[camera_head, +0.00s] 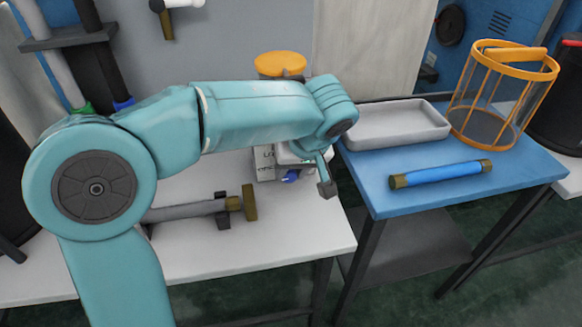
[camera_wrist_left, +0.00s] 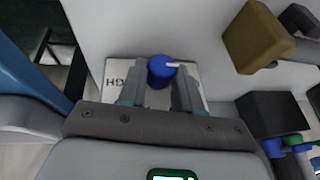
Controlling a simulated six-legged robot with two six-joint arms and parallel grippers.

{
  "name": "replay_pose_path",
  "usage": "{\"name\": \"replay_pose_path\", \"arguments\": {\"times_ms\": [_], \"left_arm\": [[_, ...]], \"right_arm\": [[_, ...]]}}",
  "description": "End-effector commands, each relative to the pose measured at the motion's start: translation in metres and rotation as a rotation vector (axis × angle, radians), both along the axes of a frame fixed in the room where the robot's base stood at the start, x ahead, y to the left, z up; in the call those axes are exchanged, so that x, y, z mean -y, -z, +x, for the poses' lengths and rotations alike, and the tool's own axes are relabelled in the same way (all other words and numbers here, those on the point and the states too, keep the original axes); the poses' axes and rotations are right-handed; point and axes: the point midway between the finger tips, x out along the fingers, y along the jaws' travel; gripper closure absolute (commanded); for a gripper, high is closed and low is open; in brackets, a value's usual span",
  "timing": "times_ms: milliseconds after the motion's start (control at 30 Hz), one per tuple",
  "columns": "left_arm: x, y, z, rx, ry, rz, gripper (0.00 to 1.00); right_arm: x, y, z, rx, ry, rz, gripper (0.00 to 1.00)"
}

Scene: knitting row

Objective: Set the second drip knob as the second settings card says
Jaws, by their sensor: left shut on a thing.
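Behind the knob is a white plate (camera_wrist_left: 116,72) with dark upside-down letters, partly hidden by the fingers. In the head view the blue knob (camera_head: 291,176) shows low on a white printed unit (camera_head: 264,162), below my left arm; the left gripper (camera_head: 322,182) is there, partly hidden. I cannot make out a settings card. My right gripper is not in view.
A grey tube with a brass end (camera_head: 249,203) lies on the white table. The blue table at right holds a grey tray (camera_head: 396,127), a blue tube (camera_head: 440,173) and an orange wire basket (camera_head: 490,118). An orange round top (camera_head: 280,64) stands behind my arm.

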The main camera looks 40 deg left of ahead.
Motion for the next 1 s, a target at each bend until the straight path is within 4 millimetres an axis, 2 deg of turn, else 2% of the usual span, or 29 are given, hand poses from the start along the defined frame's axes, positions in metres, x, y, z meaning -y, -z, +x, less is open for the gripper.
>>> {"name": "replay_pose_path", "arguments": {"times_ms": [600,1000], "left_arm": [[0.005,-0.001,0.005,-0.295,0.0,0.251,0.97],[0.005,0.003,0.007,-0.437,-0.002,0.377,0.97]], "right_arm": [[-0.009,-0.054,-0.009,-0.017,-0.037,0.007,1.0],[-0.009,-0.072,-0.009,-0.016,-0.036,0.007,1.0]]}}
